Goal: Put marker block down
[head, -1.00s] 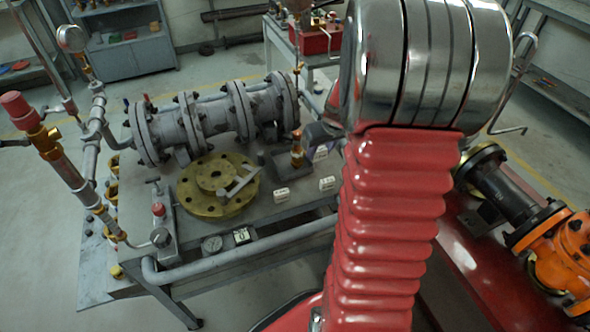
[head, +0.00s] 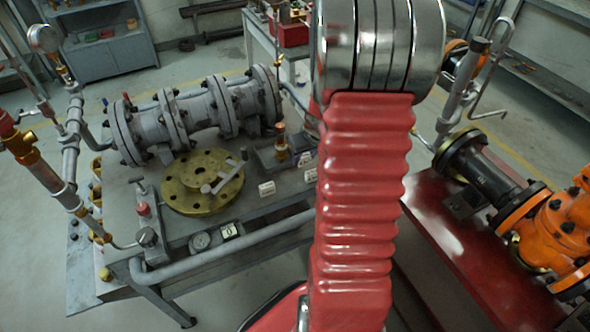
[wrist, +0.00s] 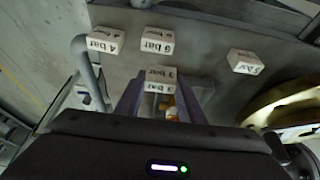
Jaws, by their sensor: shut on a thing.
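In the wrist view my gripper (wrist: 160,102) has its two dark purple fingers closed on a white marker block (wrist: 160,79) lettered "bar", with a digit that looks like 3. I cannot tell whether the held block touches the grey bench top (wrist: 200,30). Beyond the fingertips lie a block marked "4 bar" (wrist: 97,41), another "bar" block (wrist: 157,41), and one more block (wrist: 245,62) to the right. In the head view my red arm hides the gripper; small white blocks (head: 266,188) show on the bench left of it.
A yellow-brass flange (head: 190,190) with a grey tool on it lies on the bench, beside the grey flanged pipe (head: 195,118). The flange edge also shows at right in the wrist view (wrist: 280,98). Orange valve equipment (head: 550,235) stands on a red base at right.

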